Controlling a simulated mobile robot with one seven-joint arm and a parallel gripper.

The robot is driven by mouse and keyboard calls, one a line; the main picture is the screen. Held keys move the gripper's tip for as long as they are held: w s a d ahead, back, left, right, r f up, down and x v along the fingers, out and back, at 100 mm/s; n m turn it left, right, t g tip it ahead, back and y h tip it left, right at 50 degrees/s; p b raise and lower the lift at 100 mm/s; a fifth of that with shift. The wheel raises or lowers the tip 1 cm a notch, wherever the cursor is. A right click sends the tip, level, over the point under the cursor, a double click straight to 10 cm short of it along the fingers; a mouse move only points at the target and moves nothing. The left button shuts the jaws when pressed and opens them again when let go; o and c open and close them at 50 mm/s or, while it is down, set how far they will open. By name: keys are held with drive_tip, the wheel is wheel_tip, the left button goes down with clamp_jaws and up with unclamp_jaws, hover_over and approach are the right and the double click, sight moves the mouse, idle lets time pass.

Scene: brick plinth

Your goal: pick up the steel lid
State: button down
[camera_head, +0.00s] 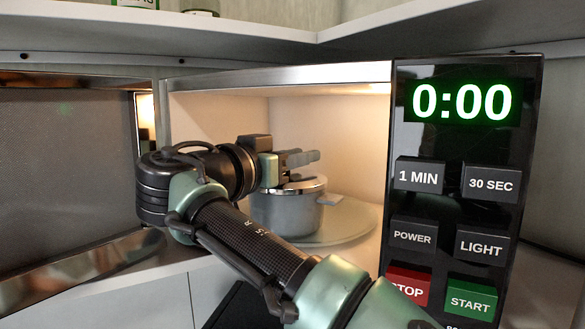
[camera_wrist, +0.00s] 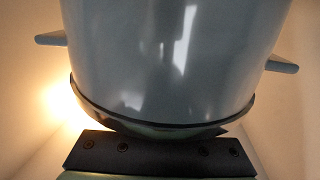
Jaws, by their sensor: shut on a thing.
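The steel lid (camera_head: 310,183) is a shiny disc on top of a grey metal pot (camera_head: 287,212) inside the open microwave. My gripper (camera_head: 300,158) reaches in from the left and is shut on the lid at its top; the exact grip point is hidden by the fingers. In the wrist view the pot (camera_wrist: 175,55) fills the upper part, with the lid (camera_wrist: 150,127) as a curved rim below it. My gripper's dark bar (camera_wrist: 160,153) lies close against the lid. I see no clear gap between lid and pot.
The pot stands on a round glass turntable (camera_head: 345,228). The microwave's control panel (camera_head: 463,140), reading 0:00, stands close on the right. The open door (camera_head: 65,170) is on the left. A shelf (camera_head: 210,45) runs above. Side handles (camera_wrist: 280,66) stick out from the pot.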

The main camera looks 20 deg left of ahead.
sight(298, 170)
drive_tip(key=shift+r, duration=0.1)
drive_tip(key=shift+r+b, duration=0.8)
drive_tip(key=shift+s+d+r+b, duration=0.15)
drive_tip(key=shift+s+r+b, duration=0.25)
drive_tip(key=shift+r+b, duration=0.35)
drive_tip(key=s+d+b, duration=0.3)
drive_tip(key=s+b, duration=0.3)
drive_tip(key=s, duration=0.2)
drive_tip(key=s+d+b, duration=0.3)
drive_tip(key=s+b, duration=0.2)
drive_tip(key=s, duration=0.3)
drive_tip(key=shift+d+b, duration=0.25)
drive_tip(key=shift+b, duration=0.1)
